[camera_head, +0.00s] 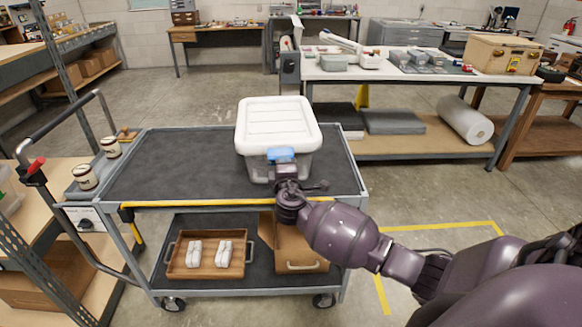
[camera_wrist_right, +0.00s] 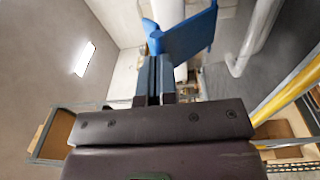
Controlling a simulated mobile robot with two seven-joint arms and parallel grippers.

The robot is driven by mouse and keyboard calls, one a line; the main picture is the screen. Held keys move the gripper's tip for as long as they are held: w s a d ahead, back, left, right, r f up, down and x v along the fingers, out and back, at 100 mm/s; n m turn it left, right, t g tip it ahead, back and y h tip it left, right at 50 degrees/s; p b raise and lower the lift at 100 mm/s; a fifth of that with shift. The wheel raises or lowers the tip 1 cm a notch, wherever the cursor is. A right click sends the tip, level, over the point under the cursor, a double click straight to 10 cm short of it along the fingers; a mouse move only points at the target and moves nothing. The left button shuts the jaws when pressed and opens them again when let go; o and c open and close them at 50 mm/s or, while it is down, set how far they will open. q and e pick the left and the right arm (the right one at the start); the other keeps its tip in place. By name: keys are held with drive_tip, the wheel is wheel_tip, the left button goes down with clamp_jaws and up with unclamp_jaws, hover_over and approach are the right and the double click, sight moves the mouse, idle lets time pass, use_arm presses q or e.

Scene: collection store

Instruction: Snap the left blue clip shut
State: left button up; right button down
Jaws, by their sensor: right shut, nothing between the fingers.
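A translucent storage box (camera_head: 258,167) with a white lid (camera_head: 277,121) stands on the top deck of the cart. A blue clip (camera_head: 281,155) is at the middle of its near side, and it is the only blue clip I can make out. In the right wrist view the clip (camera_wrist_right: 188,33) is a slanted blue panel just beyond the fingertips. My right gripper (camera_head: 283,171) is shut and empty, right at the clip's lower edge. In the wrist view its fingers (camera_wrist_right: 155,65) are together; whether they touch the clip I cannot tell. My left gripper is out of view.
The cart's dark top deck (camera_head: 190,165) is clear left of the box. Two jars (camera_head: 86,177) stand at its left end. A wooden tray (camera_head: 178,262) with white items is on the lower shelf. A laden workbench (camera_head: 390,72) stands behind.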

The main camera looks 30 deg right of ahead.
sight(282, 149)
drive_tip(key=shift+w+d+r+g+y+p, duration=0.15)
drive_tip(key=shift+r+g+p, duration=0.1)
drive_tip(key=shift+r+p, duration=0.2)
drive_tip(key=shift+w+d+r+g+y+p, duration=0.15)
drive_tip(key=shift+r+g+p, duration=0.1)
drive_tip(key=shift+r+p, duration=0.2)
drive_tip(key=shift+w, duration=0.15)
drive_tip(key=shift+w+d+r+p, duration=0.2)
drive_tip(key=shift+w+r+p, duration=0.15)
drive_tip(key=shift+w+p, duration=0.15)
drive_tip(key=shift+w+d+r, duration=0.2)
drive_tip(key=shift+w, duration=0.25)
drive_tip(key=shift+w+d+r, duration=0.2)
drive_tip(key=shift+w, duration=0.2)
drive_tip(key=shift+w+d+r, duration=0.35)
drive_tip(key=shift+w, duration=0.25)
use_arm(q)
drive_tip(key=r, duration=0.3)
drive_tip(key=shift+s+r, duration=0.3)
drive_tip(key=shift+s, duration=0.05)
use_arm(e)
drive_tip(key=shift+w+d, duration=0.1)
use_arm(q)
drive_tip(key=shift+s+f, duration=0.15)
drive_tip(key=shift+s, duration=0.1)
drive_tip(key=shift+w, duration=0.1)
use_arm(e)
drive_tip(key=shift+r, duration=0.1)
